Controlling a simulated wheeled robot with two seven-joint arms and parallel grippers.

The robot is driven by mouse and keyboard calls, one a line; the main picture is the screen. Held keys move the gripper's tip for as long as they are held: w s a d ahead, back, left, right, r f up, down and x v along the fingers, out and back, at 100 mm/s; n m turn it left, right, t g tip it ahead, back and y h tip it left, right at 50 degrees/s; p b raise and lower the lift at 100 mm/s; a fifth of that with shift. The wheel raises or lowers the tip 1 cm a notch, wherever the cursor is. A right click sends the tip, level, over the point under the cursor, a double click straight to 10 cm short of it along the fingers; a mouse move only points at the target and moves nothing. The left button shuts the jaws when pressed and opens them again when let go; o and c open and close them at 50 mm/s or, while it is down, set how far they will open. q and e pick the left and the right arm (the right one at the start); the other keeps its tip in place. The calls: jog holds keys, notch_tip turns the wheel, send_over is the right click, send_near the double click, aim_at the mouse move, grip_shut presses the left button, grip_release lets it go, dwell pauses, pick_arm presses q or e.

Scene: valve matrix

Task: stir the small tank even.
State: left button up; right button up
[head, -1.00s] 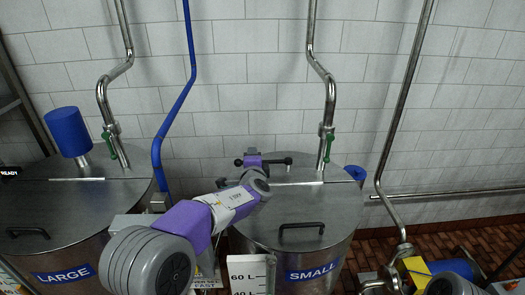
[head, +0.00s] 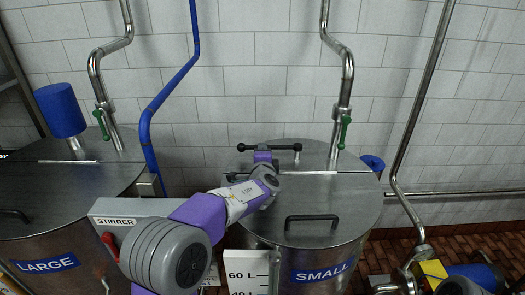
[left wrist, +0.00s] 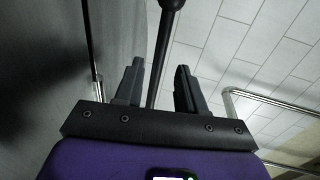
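The small tank (head: 300,225) is a steel drum with a flat lid, a black handle and a blue SMALL label. My left arm reaches across its left side. The left gripper (head: 264,151) is above the back left of the lid, beside a black bar (head: 286,147) with a knobbed end. In the left wrist view, the fingers of the left gripper (left wrist: 157,84) stand apart. A black rod (left wrist: 161,50) with a round end runs between them, with visible gaps. I cannot tell how deep it sits. The tank's contents are hidden. My right gripper is not in view.
The large tank (head: 75,185) stands left, with a blue motor (head: 59,110). A grey STIRRER box (head: 128,210) with a red part sits between the tanks, partly behind my arm. A white litre scale (head: 248,262) is at the small tank's front. Steel pipes with green valve levers (head: 345,128) rise behind.

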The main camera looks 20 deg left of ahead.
pick_arm(q)
jog(key=p+x, duration=0.1)
jog(key=x, duration=0.5)
jog(key=shift+w+f+p, duration=0.1)
jog(key=shift+w+p, duration=0.1)
jog(key=shift+p, duration=0.1)
jog(key=shift+c, duration=0.3)
grip_shut()
